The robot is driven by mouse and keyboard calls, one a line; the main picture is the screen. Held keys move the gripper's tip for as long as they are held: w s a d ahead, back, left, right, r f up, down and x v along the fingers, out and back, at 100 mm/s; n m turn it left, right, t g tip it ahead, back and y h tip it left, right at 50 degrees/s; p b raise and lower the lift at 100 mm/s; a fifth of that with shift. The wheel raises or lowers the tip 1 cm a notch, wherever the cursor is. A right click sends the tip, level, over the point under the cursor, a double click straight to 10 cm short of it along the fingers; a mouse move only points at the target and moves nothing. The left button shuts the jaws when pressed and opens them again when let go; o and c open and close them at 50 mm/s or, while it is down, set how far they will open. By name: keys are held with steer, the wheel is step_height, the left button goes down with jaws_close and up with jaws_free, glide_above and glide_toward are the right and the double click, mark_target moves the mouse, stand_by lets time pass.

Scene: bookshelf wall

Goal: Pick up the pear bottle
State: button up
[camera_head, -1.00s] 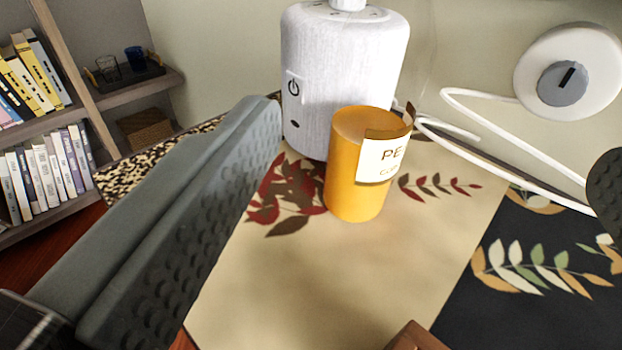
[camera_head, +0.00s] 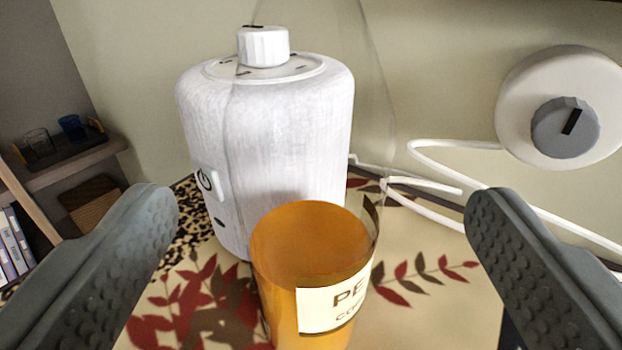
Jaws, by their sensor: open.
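The pear bottle (camera_head: 290,268) is an orange cylinder with a cream label that reads "PE". It stands upright on a leaf-patterned cream mat (camera_head: 440,318), low in the middle of the view. Its bottom is cut off by the lower picture edge. My gripper (camera_head: 318,210) is open, with one dark grey finger at the left and one at the right. The bottle shows between the two fingers, with a gap on either side, and neither finger appears to touch it.
A large white canister (camera_head: 265,135) with a knob and power button stands close behind the bottle. A white round device (camera_head: 545,90) with a grey dial is on the wall at the right, with a white cable (camera_head: 430,190) below it. Shelves (camera_head: 75,165) stand at the left.

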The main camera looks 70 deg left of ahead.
steer(key=shift+r+x, duration=0.1)
steer(key=shift+x, duration=1.5)
steer(key=shift+r+x, duration=0.15)
steer(key=shift+x, duration=1.45)
steer(key=shift+s, duration=0.2)
jaws_close()
